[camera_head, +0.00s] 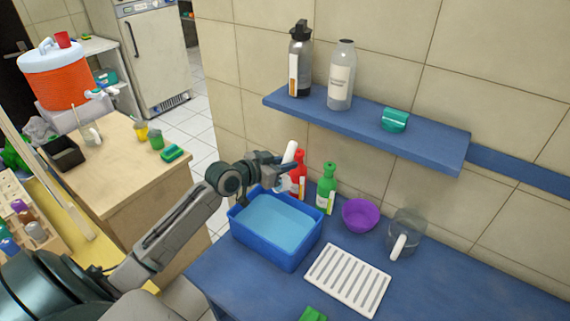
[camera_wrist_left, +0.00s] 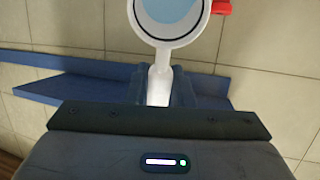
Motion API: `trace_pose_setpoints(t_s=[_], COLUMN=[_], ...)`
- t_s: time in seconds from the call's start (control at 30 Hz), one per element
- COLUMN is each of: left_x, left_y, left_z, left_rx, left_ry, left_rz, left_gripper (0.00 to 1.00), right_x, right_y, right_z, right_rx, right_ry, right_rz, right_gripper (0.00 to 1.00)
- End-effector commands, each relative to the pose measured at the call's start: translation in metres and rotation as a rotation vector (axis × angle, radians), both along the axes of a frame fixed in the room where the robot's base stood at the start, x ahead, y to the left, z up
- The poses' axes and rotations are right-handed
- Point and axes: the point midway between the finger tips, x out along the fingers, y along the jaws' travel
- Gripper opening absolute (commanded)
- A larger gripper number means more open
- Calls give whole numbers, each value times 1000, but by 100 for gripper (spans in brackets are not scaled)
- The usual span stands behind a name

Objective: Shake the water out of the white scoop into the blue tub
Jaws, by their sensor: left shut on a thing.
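The white scoop (camera_head: 289,152) shows only in part in the head view, at the end of my left arm. In the left wrist view its round cup (camera_wrist_left: 152,36) is at the top, with pale blue water visible inside. My left gripper (camera_head: 284,170) is shut on the scoop's handle (camera_wrist_left: 158,82), which sits between the dark blue fingers. The gripper is above the back edge of the blue tub (camera_head: 250,243). The tub stands on the blue counter and holds light blue water (camera_head: 275,222). My right gripper is not in view.
A red bottle (camera_head: 299,172) and a green bottle (camera_head: 326,188) stand close behind the tub. A purple bowl (camera_head: 352,227), a clear pitcher (camera_head: 407,225) and a white slatted rack (camera_head: 347,279) are to the right. A blue shelf (camera_head: 440,146) hangs above.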

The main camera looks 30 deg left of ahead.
Motion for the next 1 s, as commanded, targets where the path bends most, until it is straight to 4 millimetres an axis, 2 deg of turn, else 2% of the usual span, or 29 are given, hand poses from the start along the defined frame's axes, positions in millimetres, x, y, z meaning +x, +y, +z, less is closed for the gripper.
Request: trace_pose_setpoints(t_s=[0.67,1.0], left_x=[-5,-5], left_y=[2,2], left_z=[-2,0], left_rx=[-20,-23], left_ry=[-58,-66], left_rz=[0,0], left_gripper=[0,0], right_x=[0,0], right_y=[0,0], right_z=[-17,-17], right_rx=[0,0], right_ry=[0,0], right_rz=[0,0], right_gripper=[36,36])
